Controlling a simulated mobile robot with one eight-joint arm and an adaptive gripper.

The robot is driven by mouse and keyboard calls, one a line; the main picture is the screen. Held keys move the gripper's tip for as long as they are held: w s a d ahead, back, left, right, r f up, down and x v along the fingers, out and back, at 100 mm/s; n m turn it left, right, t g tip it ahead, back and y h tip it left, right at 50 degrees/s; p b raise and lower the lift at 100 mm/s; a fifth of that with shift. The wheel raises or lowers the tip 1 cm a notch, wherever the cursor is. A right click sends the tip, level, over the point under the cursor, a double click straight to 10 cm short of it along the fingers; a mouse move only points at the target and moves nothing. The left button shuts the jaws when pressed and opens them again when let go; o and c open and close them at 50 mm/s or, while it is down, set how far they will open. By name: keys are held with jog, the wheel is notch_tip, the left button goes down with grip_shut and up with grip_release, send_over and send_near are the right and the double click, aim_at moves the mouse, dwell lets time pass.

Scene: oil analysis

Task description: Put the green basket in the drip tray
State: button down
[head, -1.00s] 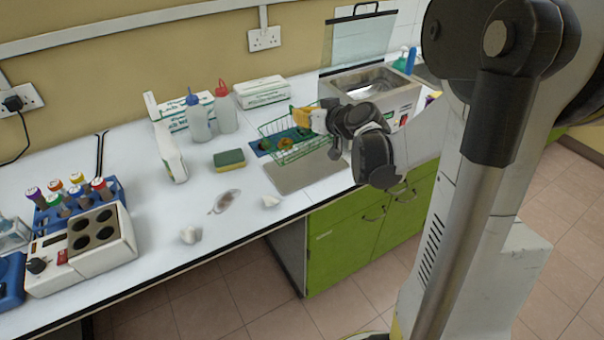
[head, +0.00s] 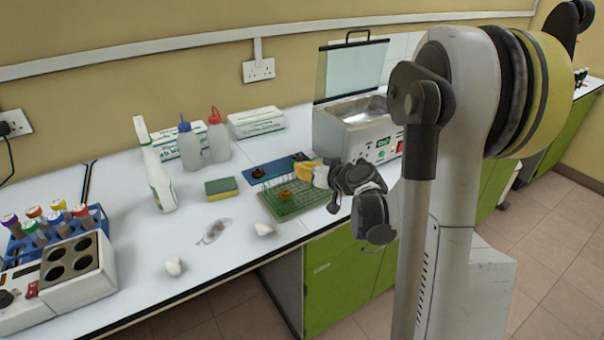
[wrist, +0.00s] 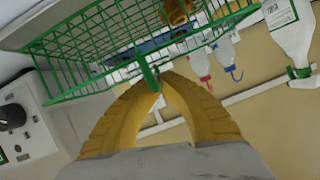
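A brown ring-like piece (head: 285,193) shows inside the basket. My gripper (head: 307,172) is at the basket's right side. In the wrist view, its yellow fingers (wrist: 155,88) are closed on a green wire upright of the basket (wrist: 80,62). I cannot tell whether the basket touches the tray's bottom.
A metal bath (head: 352,130) with an open glass lid stands behind my gripper. A sponge (head: 221,188), wash bottles (head: 189,146) and a spray bottle (head: 157,176) stand left. White lumps (head: 263,229) lie near the front edge.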

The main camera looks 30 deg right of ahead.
jog(key=shift+r, duration=0.1)
jog(key=c, duration=1.6)
grip_release()
jog(key=p+v, duration=0.4)
jog(key=v, duration=0.7)
jog(key=s+a+r+n+g, duration=0.15)
jog(key=s+a+g, duration=0.3)
jog(key=a, duration=0.85)
jog(key=shift+g+h, duration=0.8)
jog(key=shift+g, duration=0.15)
jog(key=s+a, duration=0.2)
jog(key=s, duration=0.2)
jog(key=s+a+r, duration=0.1)
jog(key=s+a, duration=0.1)
jog(key=s, duration=0.2)
jog(key=s+a+r, duration=0.1)
jog(key=s+a, duration=0.1)
jog(key=s, duration=0.2)
jog(key=shift+s+a, duration=0.25)
jog(key=shift+s, duration=0.15)
